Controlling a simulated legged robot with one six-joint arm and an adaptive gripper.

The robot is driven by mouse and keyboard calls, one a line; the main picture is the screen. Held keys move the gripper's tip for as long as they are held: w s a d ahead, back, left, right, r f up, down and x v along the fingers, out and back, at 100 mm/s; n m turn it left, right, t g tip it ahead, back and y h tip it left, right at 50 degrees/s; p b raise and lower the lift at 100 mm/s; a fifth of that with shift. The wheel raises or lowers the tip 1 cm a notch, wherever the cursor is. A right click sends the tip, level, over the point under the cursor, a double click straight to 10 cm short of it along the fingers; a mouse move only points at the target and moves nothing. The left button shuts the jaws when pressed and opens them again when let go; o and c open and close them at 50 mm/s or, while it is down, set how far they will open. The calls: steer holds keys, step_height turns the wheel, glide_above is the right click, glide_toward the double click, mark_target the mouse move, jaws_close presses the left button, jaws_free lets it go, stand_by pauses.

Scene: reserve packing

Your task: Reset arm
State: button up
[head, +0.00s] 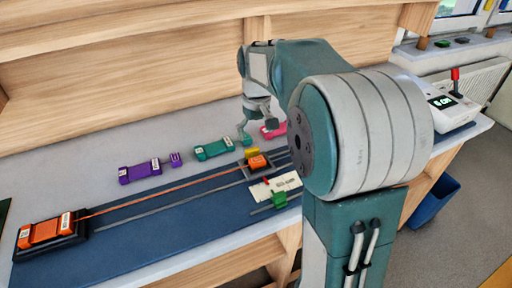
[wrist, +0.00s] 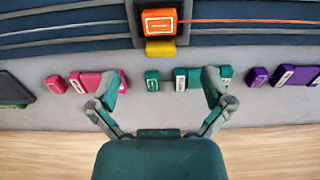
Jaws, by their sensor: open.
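My arm reaches over the bench, and my gripper (wrist: 163,84) is open and empty in the wrist view. Its fingers stand apart over the row of coloured blocks. The teal block (wrist: 197,78) and its small end piece (wrist: 152,80) show between the fingers. A pink block (wrist: 95,82) is partly behind the left finger. In the head view my gripper (head: 258,136) is small, close to the teal block (head: 213,148), with the pink block (head: 273,130) beyond it. I cannot tell the gripper's exact height over the bench.
A purple block (head: 140,172) lies left of the teal one. An orange block (head: 257,162) sits in a dark holder, joined by an orange cord to another orange block (head: 45,231) on a black base. A device with a red lever (head: 453,100) stands right. The blue mat (head: 150,226) is mostly clear.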

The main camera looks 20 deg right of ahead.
steer(key=s+a+r+t, duration=0.3)
steer(key=s+a+r, duration=0.3)
steer(key=s, duration=0.5)
steer(key=s+a+f+t, duration=0.2)
steer(key=s+a+f, duration=0.1)
steer(key=s, duration=0.8)
steer(key=shift+a+t, duration=0.2)
steer(key=shift+t, duration=0.1)
